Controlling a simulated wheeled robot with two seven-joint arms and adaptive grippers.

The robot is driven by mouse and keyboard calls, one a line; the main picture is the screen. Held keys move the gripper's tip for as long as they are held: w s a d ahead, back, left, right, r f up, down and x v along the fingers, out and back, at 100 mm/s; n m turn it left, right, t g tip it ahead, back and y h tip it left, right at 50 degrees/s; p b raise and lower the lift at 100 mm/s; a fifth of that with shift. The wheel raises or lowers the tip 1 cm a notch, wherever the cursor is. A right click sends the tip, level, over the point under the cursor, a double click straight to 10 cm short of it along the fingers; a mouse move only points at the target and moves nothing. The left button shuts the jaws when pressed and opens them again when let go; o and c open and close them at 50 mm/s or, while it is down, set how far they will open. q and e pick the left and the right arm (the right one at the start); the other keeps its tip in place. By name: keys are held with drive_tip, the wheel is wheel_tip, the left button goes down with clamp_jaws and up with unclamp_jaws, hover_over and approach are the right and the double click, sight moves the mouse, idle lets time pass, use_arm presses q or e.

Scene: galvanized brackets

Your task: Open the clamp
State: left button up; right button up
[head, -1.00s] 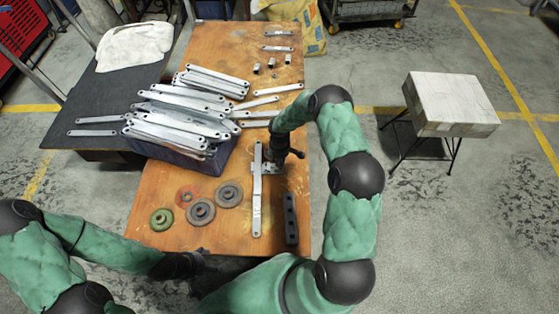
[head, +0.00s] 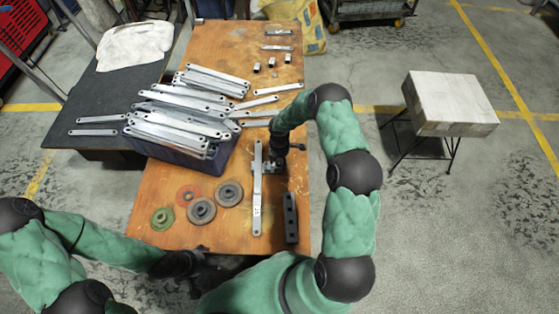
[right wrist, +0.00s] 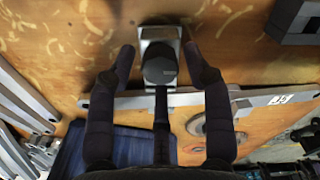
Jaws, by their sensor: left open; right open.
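The clamp (right wrist: 158,38) shows in the right wrist view as a metal base with a dark round knob and a black handle pointing toward the camera. In the head view a bit of its metal (head: 274,168) shows below my right gripper (head: 280,150), which hides most of it. A flat bracket (head: 257,200) with a label lies beside the clamp; it also crosses the right wrist view (right wrist: 250,103). In that view my right gripper (right wrist: 158,58) is open, one finger on each side of the knob. My left gripper (head: 196,274) is at the table's front edge, open and apart from the clamp.
A dark blue bin (head: 165,152) heaped with galvanized brackets stands to the left. Round discs (head: 202,211) lie at the front left. A dark block with holes (head: 291,217) lies right of the bracket. More loose brackets and small metal pieces lie toward the back.

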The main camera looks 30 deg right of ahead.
wheel_tip(320, 180, up, 6)
drive_tip(key=p, duration=0.3)
drive_tip(key=shift+f+p, duration=0.1)
drive_tip(key=shift+p, duration=0.2)
drive_tip(key=shift+f, duration=0.1)
drive_tip(key=shift+s+a, duration=0.1)
drive_tip(key=shift+a, duration=0.2)
drive_tip(key=s+a+m+y, duration=0.1)
drive_tip(key=s+a+m, duration=0.1)
drive_tip(key=s+a, duration=0.1)
drive_tip(key=s+a+m+y, duration=0.1)
drive_tip(key=s+a+m, duration=0.2)
drive_tip(key=a, duration=0.3)
drive_tip(key=s+a+f+m+y, duration=0.1)
drive_tip(key=s+a+m, duration=0.2)
drive_tip(key=a, duration=0.2)
drive_tip(key=shift+a+f, duration=0.1)
drive_tip(key=shift+a, duration=0.15)
drive_tip(key=s+a+r+m, duration=0.2)
drive_tip(key=s+a+m, duration=0.2)
drive_tip(key=s+m, duration=0.2)
drive_tip(key=s+a+r+m+y, duration=0.1)
drive_tip(key=s+a+m, duration=0.2)
drive_tip(key=s+m, duration=0.3)
drive_tip(key=s, duration=0.3)
drive_tip(key=shift+s+a+r+m, duration=0.2)
drive_tip(key=shift+a+r+m, duration=0.15)
drive_tip(key=shift+r+m, duration=0.05)
